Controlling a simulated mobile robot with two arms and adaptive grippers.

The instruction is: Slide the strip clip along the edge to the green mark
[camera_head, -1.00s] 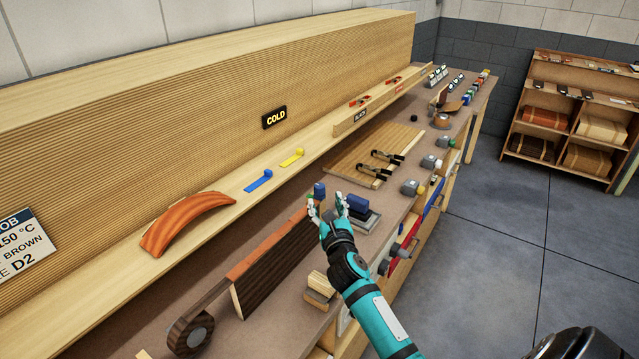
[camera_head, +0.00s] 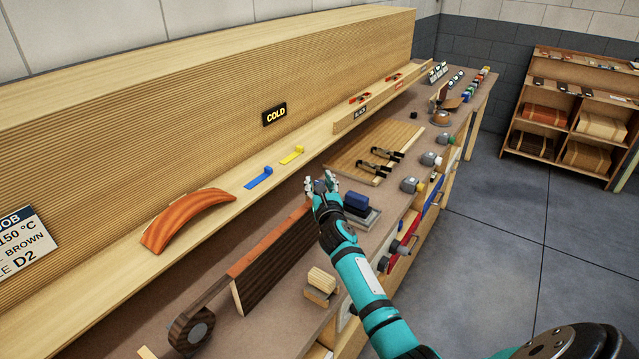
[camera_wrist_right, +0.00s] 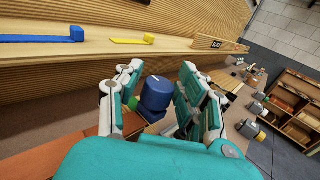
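A dark panel (camera_head: 268,276) stands on the bench with an orange-brown strip (camera_head: 262,250) along its top edge. A bit of green (camera_wrist_right: 133,103), perhaps the green mark, shows beside the block. My left gripper is not in view.
A blue-topped block on a grey plate (camera_head: 362,215) stands close right of the gripper. Behind are a board with black clamps (camera_head: 375,150) and a ledge with blue (camera_head: 259,178) and yellow (camera_head: 292,155) tags. A small wooden block (camera_head: 321,283) stands at the front.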

